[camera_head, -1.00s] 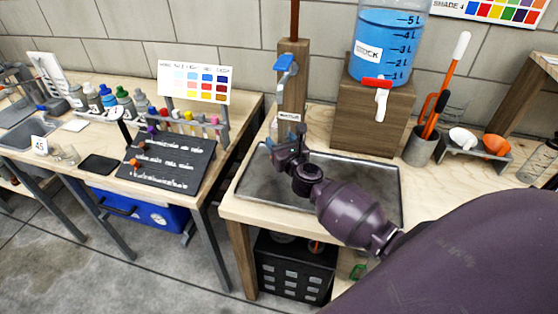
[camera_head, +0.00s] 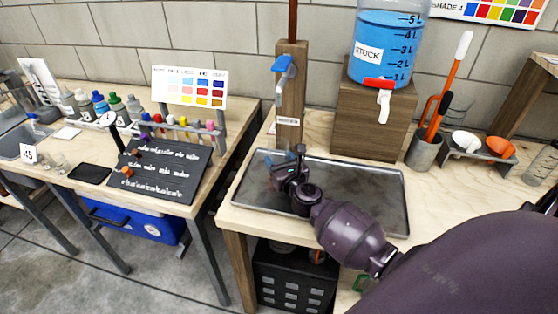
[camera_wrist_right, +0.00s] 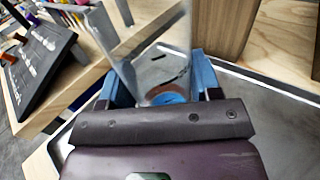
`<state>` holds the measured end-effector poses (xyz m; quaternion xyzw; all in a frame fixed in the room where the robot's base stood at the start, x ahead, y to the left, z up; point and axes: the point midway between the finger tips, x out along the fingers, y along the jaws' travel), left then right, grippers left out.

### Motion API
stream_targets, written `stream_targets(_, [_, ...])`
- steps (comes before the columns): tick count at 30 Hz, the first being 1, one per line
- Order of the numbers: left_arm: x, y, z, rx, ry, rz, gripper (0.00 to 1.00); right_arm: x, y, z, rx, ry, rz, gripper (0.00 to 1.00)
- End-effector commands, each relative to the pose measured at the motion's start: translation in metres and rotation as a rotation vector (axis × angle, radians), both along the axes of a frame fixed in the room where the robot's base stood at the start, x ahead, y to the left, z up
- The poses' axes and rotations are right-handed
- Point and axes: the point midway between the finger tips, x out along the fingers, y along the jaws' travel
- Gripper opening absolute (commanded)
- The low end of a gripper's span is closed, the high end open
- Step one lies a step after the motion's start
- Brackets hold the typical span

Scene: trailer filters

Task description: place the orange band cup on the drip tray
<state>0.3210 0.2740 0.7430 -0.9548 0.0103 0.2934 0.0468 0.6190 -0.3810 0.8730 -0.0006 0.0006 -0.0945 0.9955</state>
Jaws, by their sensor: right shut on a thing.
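The drip tray (camera_head: 365,190) is a shallow grey metal tray on the wooden bench, below the blue-handled tap. My right gripper (camera_head: 279,168) is over the left part of the tray. In the right wrist view its blue fingers (camera_wrist_right: 160,88) are shut on a clear cup (camera_wrist_right: 158,62). A brownish-orange ring and some blue show near the cup's bottom. In the head view the cup (camera_head: 266,158) is faint and partly hidden by the gripper. I cannot tell whether its base touches the tray. My left gripper is not in view.
The tap post (camera_head: 291,100) stands right behind the tray. A tank of blue liquid (camera_head: 385,48) sits on a wooden block (camera_head: 372,125). The tray's right part is clear.

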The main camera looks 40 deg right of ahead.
Motion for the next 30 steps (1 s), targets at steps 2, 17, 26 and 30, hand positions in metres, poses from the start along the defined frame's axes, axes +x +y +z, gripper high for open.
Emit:
stream_targets(2, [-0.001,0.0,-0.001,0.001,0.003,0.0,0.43,0.0,0.0,-0.001,0.0,0.0,0.0,0.67])
stream_targets(17, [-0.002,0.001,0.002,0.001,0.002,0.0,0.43,-0.001,0.001,0.005,0.0,0.0,0.001,0.84])
stream_targets(26, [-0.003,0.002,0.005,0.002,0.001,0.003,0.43,-0.047,0.009,0.003,0.002,0.002,-0.001,0.84])
stream_targets(30, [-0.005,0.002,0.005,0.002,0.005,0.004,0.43,-0.072,0.014,0.003,0.001,0.002,-0.001,0.84])
